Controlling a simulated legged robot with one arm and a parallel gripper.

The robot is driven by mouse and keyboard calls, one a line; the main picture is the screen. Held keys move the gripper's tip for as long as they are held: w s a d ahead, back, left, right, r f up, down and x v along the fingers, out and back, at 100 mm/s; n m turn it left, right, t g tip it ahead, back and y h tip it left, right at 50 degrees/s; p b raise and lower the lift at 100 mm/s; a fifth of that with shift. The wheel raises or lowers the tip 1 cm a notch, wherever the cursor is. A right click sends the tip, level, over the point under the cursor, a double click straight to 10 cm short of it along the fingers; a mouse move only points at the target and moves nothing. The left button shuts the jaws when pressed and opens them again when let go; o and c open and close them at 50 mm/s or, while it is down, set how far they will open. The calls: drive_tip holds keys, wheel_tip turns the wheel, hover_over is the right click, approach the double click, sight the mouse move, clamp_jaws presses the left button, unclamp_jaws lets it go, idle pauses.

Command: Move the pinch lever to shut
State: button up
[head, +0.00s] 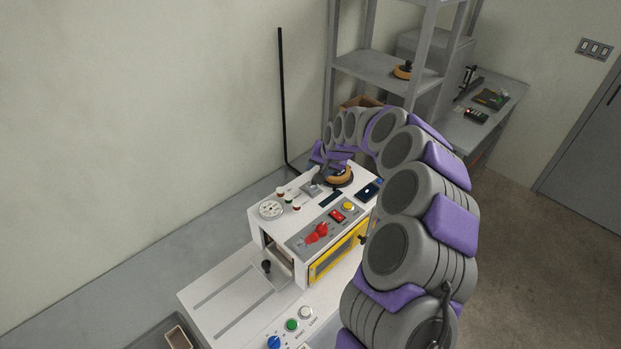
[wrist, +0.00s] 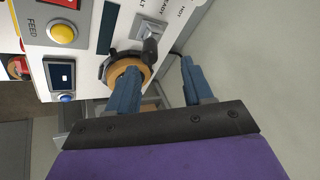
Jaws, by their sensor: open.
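No readable label marks the pinch lever, so I cannot tell for sure which control it is. A dark lever (wrist: 149,47) stands on a small grey plate on the machine's panel in the wrist view. An orange round piece (wrist: 112,72) with a dark centre sits beside it and also shows in the head view (head: 340,180). My gripper (wrist: 160,85) is open, with nothing seen held. Its left blue finger overlaps the orange piece; whether they touch is unclear. Its right finger is over plain background. In the head view, my arm partly hides the fingertips.
The white machine (head: 283,237) also carries a red knob (head: 317,233), a yellow button (head: 348,206) and a round dial (head: 271,209). A black-knobbed handle (head: 266,266) is at its front opening. A grey shelf rack (head: 367,69) stands behind.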

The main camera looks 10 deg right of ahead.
drive_tip(key=x, duration=0.7)
drive_tip(key=d+x, duration=0.1)
drive_tip(key=x, duration=0.2)
drive_tip(key=shift+f+b, duration=0.3)
drive_tip(key=shift+w+a, duration=0.25)
drive_tip(key=shift+a, duration=0.05)
drive_tip(key=shift+s+r, duration=0.2)
drive_tip(key=shift+r, duration=0.15)
drive_tip(key=shift+s+d+r, duration=0.15)
drive_tip(key=shift+d, duration=0.45)
drive_tip(key=shift+s+d+r, duration=0.15)
drive_tip(key=shift+d, duration=0.5)
drive_tip(key=shift+c, duration=0.3)
drive_tip(key=shift+d, duration=0.15)
drive_tip(key=shift+c, duration=1.5)
drive_tip(key=shift+a+f, duration=0.1)
drive_tip(key=shift+a, duration=0.7)
drive_tip(key=c, duration=0.3)
drive_tip(key=shift+a, duration=0.15)
drive_tip(key=shift+c, duration=0.7)
clamp_jaws()
drive_tip(key=shift+w+d, duration=0.1)
drive_tip(key=shift+d, duration=0.3)
